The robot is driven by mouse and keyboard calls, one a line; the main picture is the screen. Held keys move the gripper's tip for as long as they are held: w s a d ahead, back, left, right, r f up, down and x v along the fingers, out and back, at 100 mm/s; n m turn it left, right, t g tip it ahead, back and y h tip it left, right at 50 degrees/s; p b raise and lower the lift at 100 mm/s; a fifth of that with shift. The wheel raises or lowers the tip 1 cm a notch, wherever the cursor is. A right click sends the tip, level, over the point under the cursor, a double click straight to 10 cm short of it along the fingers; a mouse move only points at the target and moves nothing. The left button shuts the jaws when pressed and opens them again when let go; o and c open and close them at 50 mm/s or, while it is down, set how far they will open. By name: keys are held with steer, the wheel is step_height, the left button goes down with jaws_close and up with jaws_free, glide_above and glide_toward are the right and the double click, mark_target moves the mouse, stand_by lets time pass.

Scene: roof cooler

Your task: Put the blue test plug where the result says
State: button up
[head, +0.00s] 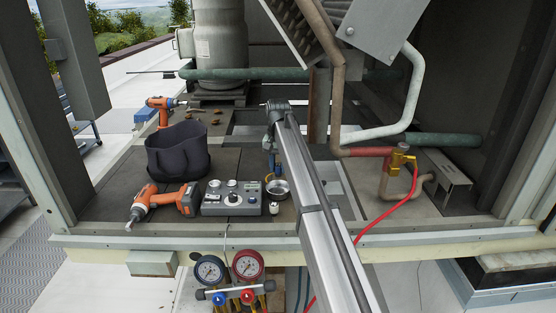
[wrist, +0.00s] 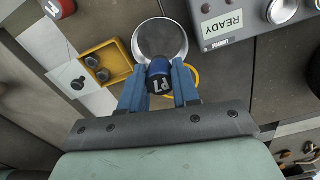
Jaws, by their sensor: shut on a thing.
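My gripper (wrist: 160,90) is shut on the blue test plug (wrist: 159,71), which has a dark top marked P7. In the wrist view the plug overlaps the near rim of a round metal dish (wrist: 162,38); I cannot tell how high above it the plug is. In the head view my gripper (head: 271,168) points down behind the dish (head: 277,190), and the plug is too small to make out. The grey test box (head: 232,198) stands left of the dish, with knobs on top. In the wrist view its corner (wrist: 228,25) carries a READY label.
A yellow tray (wrist: 88,52) with dark nuts lies beside the dish. A small pale cylinder (head: 274,208) stands in front of it. An orange drill (head: 160,200), a dark bag (head: 178,152) and a brass valve with a red hose (head: 398,160) stand around.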

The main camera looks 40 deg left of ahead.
mark_target(278, 176)
steer(key=shift+f, duration=3.4)
steer(key=o, duration=1.1)
steer(key=shift+r, duration=0.15)
steer(key=shift+r, duration=3.4)
steer(key=shift+s, duration=0.1)
